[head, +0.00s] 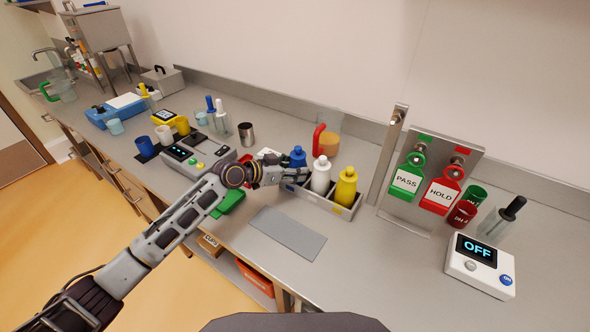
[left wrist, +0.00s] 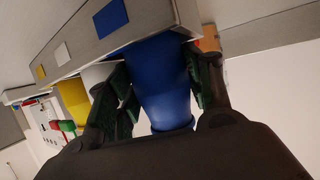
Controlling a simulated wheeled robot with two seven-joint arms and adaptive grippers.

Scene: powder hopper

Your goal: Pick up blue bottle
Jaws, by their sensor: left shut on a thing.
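The blue bottle (head: 298,155) stands in the left slot of a grey tray (head: 335,208), beside a white bottle (head: 320,174) and a yellow bottle (head: 345,187). My left gripper (head: 304,174) reaches in from the left and is shut on the blue bottle. In the left wrist view the blue bottle (left wrist: 160,80) fills the space between the two dark fingers, and the tray's edge with coloured labels (left wrist: 102,30) is close by. The lower part of the bottle is hidden by the tray. My right gripper is not in view.
A red-handled jug (head: 327,145) stands behind the tray. A grey mat (head: 288,232) lies in front. A scale-like device (head: 180,152) and cups are left. PASS (head: 407,180) and HOLD (head: 441,195) tags hang right, near an OFF display box (head: 480,267).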

